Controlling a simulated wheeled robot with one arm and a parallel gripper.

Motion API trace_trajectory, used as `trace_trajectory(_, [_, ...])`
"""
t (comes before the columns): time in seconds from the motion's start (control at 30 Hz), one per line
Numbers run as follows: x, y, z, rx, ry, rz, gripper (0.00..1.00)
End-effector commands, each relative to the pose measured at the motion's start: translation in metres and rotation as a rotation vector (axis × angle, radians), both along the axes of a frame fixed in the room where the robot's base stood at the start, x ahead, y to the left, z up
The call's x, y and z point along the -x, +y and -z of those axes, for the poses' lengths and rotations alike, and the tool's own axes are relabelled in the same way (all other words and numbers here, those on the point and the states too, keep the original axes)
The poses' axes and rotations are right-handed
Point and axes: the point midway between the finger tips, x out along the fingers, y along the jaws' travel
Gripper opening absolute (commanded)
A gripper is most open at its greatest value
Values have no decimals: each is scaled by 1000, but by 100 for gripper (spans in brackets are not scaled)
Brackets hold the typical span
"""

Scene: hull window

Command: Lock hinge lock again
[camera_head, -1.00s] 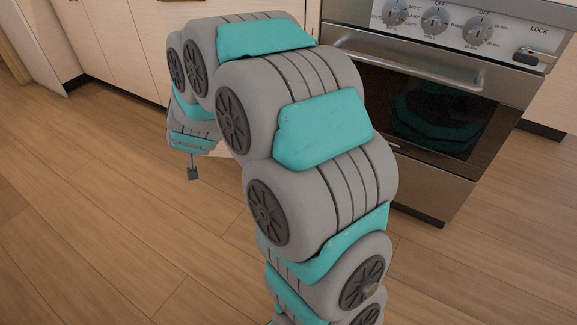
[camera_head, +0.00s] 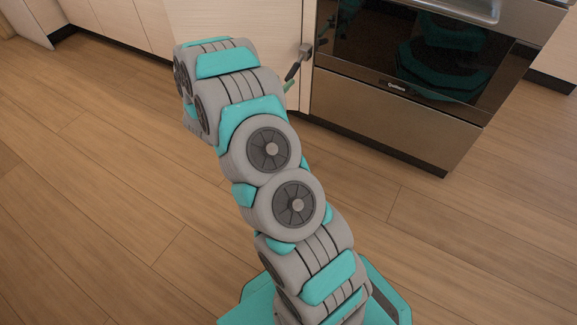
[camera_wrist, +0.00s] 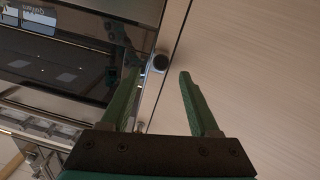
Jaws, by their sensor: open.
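The hinge lock (camera_wrist: 159,63) appears to be the small silver fitting with a round black knob, at the seam between the oven's side edge and the pale panel in the wrist view. My gripper (camera_wrist: 158,76) is open and empty, with one green finger on each side of the fitting. I cannot tell whether the fingers touch it. In the head view my arm hides most of the gripper, and only a bit of green finger shows near the oven's lower left.
The oven (camera_head: 400,110) has a dark glass door and a steel drawer below. A pale cabinet panel (camera_head: 240,35) stands left of it, close to my gripper; it fills the right of the wrist view (camera_wrist: 260,70). The wooden floor (camera_head: 110,180) is clear on the left.

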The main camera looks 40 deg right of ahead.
Motion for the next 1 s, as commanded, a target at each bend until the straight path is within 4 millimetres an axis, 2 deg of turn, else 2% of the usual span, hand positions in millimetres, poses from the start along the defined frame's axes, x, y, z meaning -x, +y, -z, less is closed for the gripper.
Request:
trace_trajectory(0.3, [-13, -43, 2, -2, 0, 1, 62])
trace_trajectory(0.5, [-20, -61, 3, -5, 1, -1, 62])
trace_trajectory(0.87, [-23, -67, 2, -5, 0, -3, 62])
trace_trajectory(1.0, [-23, -67, 2, -5, 0, -3, 50])
